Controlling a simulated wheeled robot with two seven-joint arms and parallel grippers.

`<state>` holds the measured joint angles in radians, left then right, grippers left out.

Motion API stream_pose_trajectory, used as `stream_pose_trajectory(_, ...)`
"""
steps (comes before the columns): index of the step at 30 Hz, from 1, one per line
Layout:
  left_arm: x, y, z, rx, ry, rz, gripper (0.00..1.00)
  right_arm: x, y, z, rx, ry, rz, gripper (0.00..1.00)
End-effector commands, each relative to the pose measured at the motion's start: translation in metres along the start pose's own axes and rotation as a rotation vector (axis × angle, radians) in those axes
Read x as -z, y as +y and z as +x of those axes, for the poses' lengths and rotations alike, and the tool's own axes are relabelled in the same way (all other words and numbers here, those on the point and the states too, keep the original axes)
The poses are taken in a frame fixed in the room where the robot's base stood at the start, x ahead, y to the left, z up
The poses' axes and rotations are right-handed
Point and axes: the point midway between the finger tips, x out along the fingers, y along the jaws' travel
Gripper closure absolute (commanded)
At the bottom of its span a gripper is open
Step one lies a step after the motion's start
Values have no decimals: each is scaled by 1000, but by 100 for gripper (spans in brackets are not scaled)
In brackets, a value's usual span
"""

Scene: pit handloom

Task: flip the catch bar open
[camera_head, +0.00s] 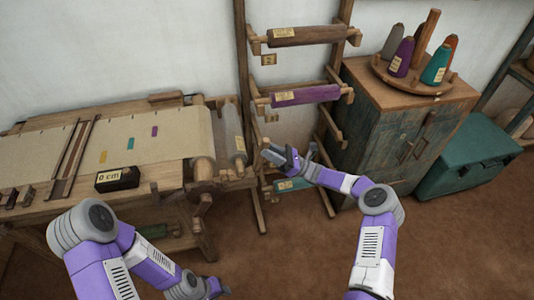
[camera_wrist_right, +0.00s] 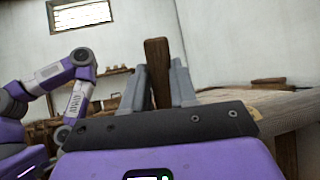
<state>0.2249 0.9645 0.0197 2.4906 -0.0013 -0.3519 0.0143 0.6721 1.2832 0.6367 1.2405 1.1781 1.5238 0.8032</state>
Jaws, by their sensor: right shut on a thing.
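A brown wooden bar (camera_wrist_right: 158,72), which looks like the catch bar, stands nearly upright between the two grey fingers of my right gripper (camera_wrist_right: 159,88) in the right wrist view. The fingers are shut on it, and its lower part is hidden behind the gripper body. In the head view my right gripper (camera_head: 272,154) is at the right end of the loom (camera_head: 150,190), in front of the roll rack; the bar is hard to make out there. My left gripper (camera_head: 215,288) is low at the bottom, mostly hidden, and its jaws cannot be read.
The rack holds a brown roll (camera_head: 305,35), a purple roll (camera_head: 305,95) and a teal roll (camera_head: 292,185) close to my right gripper. A cabinet (camera_head: 385,145) with yarn cones and a green chest (camera_head: 468,158) stand to the right. The floor in front is clear.

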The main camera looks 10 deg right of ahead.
Motion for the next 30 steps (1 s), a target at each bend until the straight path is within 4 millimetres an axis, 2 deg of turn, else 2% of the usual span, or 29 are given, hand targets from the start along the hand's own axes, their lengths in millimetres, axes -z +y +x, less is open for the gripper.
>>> stream_pose_trajectory(15, 0, -1, 2, 0, 0, 0, 57, -1, 0, 0, 1, -22, 5, 100)
stream_pose_trajectory(16, 0, -1, 2, 0, 0, 0, 57, -1, 0, 0, 1, -22, 5, 70)
stream_pose_trajectory(20, 0, -1, 2, 0, 0, 0, 57, 0, 0, -1, 1, -21, 5, 50)
stream_pose_trajectory(21, 0, -1, 2, 0, 0, 0, 57, 0, 0, -1, 1, -20, 5, 47)
stream_pose_trajectory(30, 0, -1, 2, 0, 0, 0, 57, 0, -1, -4, 3, -18, 4, 47)
